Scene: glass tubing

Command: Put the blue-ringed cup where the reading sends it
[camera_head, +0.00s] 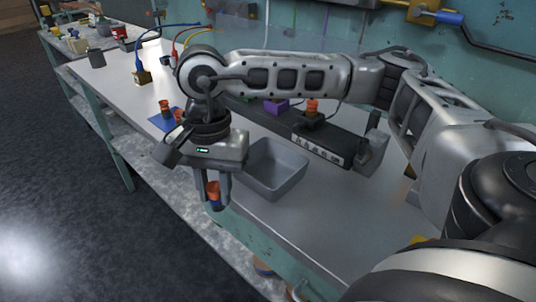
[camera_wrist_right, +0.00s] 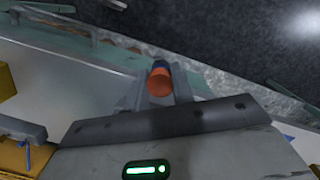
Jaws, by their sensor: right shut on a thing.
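My right gripper (camera_head: 215,194) is shut on an orange cup with a blue band (camera_head: 213,188), held by the table's front edge. The cup also shows between the fingers in the right wrist view (camera_wrist_right: 160,82), its blue part at the far end. Another orange cup (camera_head: 312,106) stands on a dark long device (camera_head: 345,143). The device's pale front panel (camera_head: 318,150) bears marks too small to read. Two more orange cups (camera_head: 165,107) are at a blue mat (camera_head: 158,121), partly hidden by my right wrist. My left gripper is not in view.
An empty grey bin (camera_head: 290,186) stands just right of my right gripper. A purple block (camera_head: 272,107) is behind the device. The table's near right part is clear.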

